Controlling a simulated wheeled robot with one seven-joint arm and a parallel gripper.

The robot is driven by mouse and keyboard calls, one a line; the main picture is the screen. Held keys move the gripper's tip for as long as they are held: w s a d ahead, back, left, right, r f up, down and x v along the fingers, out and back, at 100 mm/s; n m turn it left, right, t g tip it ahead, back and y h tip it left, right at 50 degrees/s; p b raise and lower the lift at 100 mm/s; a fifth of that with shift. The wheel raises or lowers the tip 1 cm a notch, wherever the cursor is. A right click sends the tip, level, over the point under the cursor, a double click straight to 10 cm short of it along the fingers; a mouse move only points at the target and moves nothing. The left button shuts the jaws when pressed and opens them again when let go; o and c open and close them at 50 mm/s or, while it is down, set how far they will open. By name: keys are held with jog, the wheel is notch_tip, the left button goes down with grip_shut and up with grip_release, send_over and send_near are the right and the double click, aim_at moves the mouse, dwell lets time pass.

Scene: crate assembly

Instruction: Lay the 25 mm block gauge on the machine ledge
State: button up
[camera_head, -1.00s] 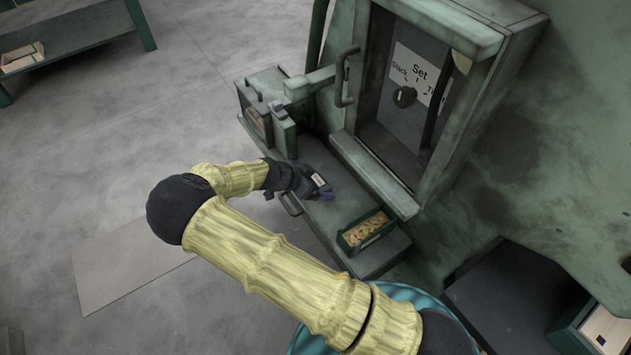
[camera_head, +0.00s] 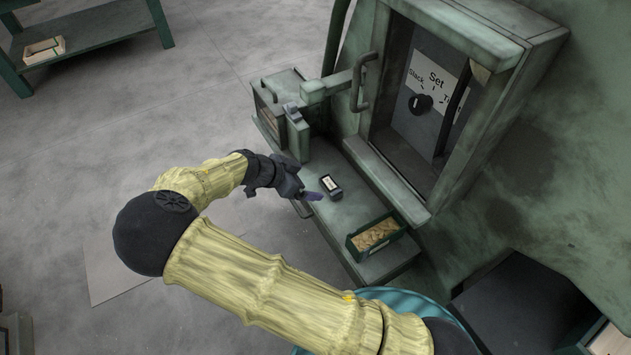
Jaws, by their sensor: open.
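A small dark block with a pale label (camera_head: 331,187), which looks like the block gauge, lies on the green machine ledge (camera_head: 345,212). Its size marking is too small to read. My gripper (camera_head: 312,197) is just left of the block, at the ledge's front edge, with a visible gap between them. Its jaws are open and empty. One finger shows as a purplish tip; the other is hard to make out.
A green bin of tan pieces (camera_head: 376,238) stands on the ledge's near end. A vise-like fixture (camera_head: 290,120) stands at the far end. Behind the ledge is a cabinet with a "Set" dial (camera_head: 420,104).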

jog(key=shift+v, duration=0.8)
